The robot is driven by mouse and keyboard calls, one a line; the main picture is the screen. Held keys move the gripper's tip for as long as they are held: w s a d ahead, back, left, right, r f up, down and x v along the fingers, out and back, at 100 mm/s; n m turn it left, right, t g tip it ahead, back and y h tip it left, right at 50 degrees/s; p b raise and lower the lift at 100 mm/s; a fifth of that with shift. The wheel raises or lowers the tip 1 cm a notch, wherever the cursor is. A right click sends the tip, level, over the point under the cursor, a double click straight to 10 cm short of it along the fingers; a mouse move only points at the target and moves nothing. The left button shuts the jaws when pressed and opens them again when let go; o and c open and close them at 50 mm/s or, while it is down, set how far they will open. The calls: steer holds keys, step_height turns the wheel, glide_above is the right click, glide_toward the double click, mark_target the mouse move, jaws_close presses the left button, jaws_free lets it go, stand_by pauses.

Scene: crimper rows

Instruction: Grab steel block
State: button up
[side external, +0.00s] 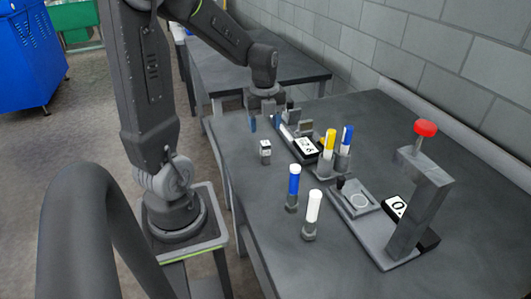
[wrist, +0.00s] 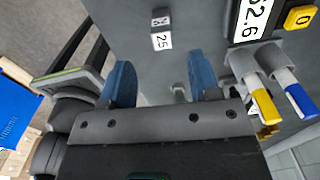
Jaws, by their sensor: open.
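The steel block is most likely the small dark grey block (side external: 265,146) with a white label, standing alone on the table near its left edge. It also shows in the wrist view (wrist: 161,20), its label reading 25. My gripper (side external: 265,123) is above the table, beyond the block in the side view. In the wrist view my gripper (wrist: 160,75) has its two blue fingers wide apart, with no block between them. The block lies beyond the fingertips there, roughly centred between them.
A scale (side external: 306,147) with a lit display and holders with yellow-capped (side external: 329,142) and blue-capped vials (side external: 346,141) stand to the right. A press with a red knob (side external: 425,128) is at the right.

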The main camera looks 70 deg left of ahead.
mark_target(265, 150)
step_height(265, 150, down, 10)
steer(key=shift+w+a+r, duration=0.1)
stand_by(0.4)
steer(key=shift+c, duration=0.3)
jaws_close()
